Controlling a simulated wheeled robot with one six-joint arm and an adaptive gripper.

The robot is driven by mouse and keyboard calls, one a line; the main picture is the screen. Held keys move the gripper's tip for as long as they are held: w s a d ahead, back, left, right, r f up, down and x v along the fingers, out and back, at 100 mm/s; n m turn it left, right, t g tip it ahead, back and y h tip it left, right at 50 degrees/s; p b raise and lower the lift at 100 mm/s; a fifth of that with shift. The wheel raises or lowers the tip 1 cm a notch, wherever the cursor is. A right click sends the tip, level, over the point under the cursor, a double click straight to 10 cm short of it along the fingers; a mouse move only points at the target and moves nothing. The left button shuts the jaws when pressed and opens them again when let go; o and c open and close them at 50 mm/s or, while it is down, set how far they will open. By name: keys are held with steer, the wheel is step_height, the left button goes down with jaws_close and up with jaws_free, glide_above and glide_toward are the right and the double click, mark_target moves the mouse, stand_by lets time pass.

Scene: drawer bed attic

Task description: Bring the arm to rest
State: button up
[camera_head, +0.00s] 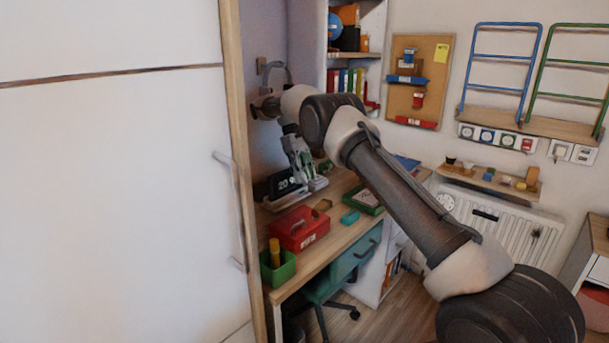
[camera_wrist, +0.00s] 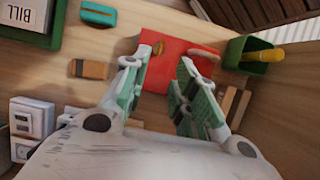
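My gripper (camera_head: 308,178) hangs at the end of my bent arm, over the back left part of the wooden desk (camera_head: 328,245), beside a dark flip clock. In the wrist view my gripper (camera_wrist: 163,62) has its two green-padded fingers spread apart. No object shows held between them. A red box (camera_wrist: 190,48) lies beyond the fingertips, partly hidden by them. The same red box (camera_head: 300,229) stands on the desk in the head view, in front of my gripper. I cannot tell whether the fingers touch anything.
The flip clock (camera_head: 282,185) is close to my gripper. A green holder (camera_head: 280,270) with a yellow item stands at the desk's front left. A teal item (camera_head: 350,216) and a green-edged tray (camera_head: 357,204) lie to the right. A white door (camera_head: 120,180) fills the left.

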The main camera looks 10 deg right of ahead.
steer(key=shift+m, duration=0.6)
steer(key=x, duration=0.3)
steer(key=a+x, duration=0.1)
steer(key=x, duration=0.2)
steer(key=shift+a+f, duration=0.15)
steer(key=shift+f, duration=0.15)
steer(key=s+d+r+m+t+y, duration=0.1)
steer(key=s+d+r+m, duration=0.1)
steer(key=s+d+r, duration=0.6)
steer(key=s+d+r+m+t+y, duration=0.1)
steer(key=s+d+r, duration=0.1)
steer(key=s+r, duration=0.75)
steer(key=s+d+r+m+t, duration=0.1)
steer(key=s+d+t, duration=0.1)
steer(key=s, duration=0.7)
steer(key=s+d+r+m+t, duration=0.1)
steer(key=s+d+r+t, duration=0.1)
steer(key=s, duration=0.8)
steer(key=s+d+r+t, duration=0.2)
steer(key=s+d, duration=0.2)
steer(key=s, duration=0.6)
steer(key=shift+m+y, duration=0.3)
steer(key=shift+m, duration=0.1)
